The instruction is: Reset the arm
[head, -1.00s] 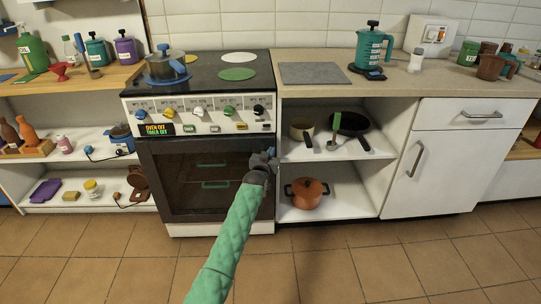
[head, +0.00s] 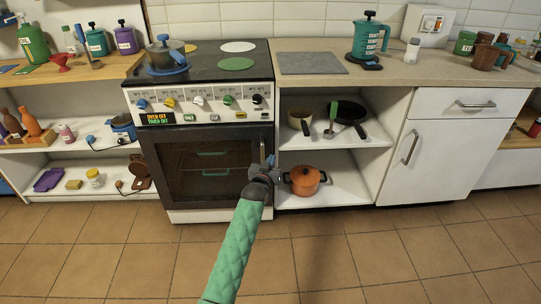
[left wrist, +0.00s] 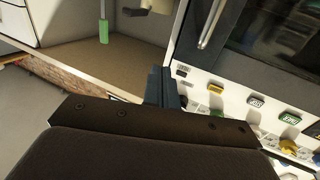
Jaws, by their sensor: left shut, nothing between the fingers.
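My left gripper (head: 268,164) is at the end of the green-sleeved left arm, in front of the right edge of the oven door (head: 207,170) and just left of the orange pot (head: 305,181). It is shut and empty. In the left wrist view its dark fingers (left wrist: 164,88) show close together, with the stove's knob panel (left wrist: 240,110) to their right. The oven door looks closed. My right gripper is not in view.
A pan and pot with a green-handled utensil (head: 332,116) stand on the open shelf right of the stove. A pot (head: 166,56) sits on the hob. The worktop (head: 400,72) holds a teal jug (head: 368,38). The tiled floor (head: 120,250) is clear.

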